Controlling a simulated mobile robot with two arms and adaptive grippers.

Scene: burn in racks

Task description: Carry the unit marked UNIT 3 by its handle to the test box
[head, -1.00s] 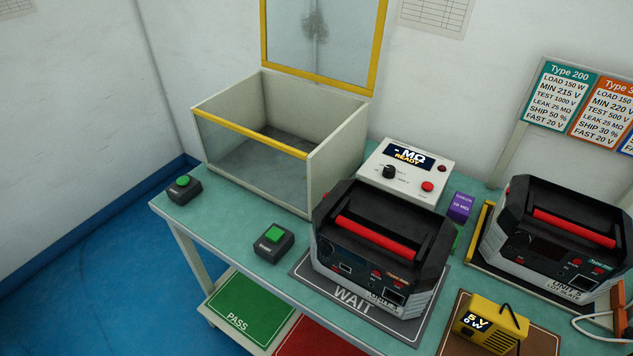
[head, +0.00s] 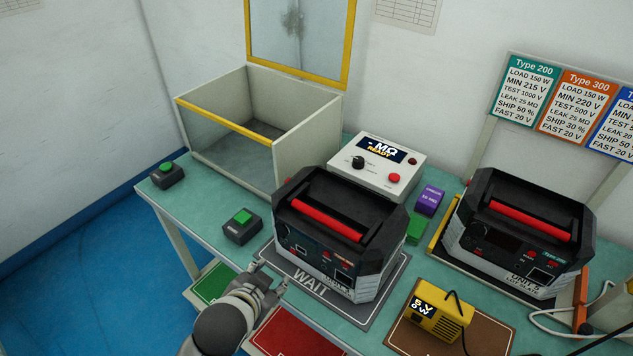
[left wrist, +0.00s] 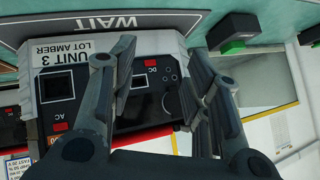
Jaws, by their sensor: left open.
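The unit marked UNIT 3 (head: 315,280) is a black and grey case with a red handle (head: 327,220). It stands upright on the grey WAIT mat (head: 377,313). In the left wrist view its label reads UNIT 3, LOT AMBER (left wrist: 62,68). The test box (head: 308,152) stands behind it to the left, lid up, empty inside. My left gripper (head: 269,274) is open and empty at the unit's front left, by the mat's front edge. In the left wrist view its open fingers (left wrist: 165,70) overlap the unit's front panel; contact cannot be told. My right gripper is out of view.
A second unit (head: 520,245) stands at the right. A yellow meter (head: 437,318) sits in front of it. Green-button boxes (head: 242,226) and (head: 167,175) stand at the table's left. The MΩ tester (head: 378,165) stands behind UNIT 3. Green and red areas lie lower in front.

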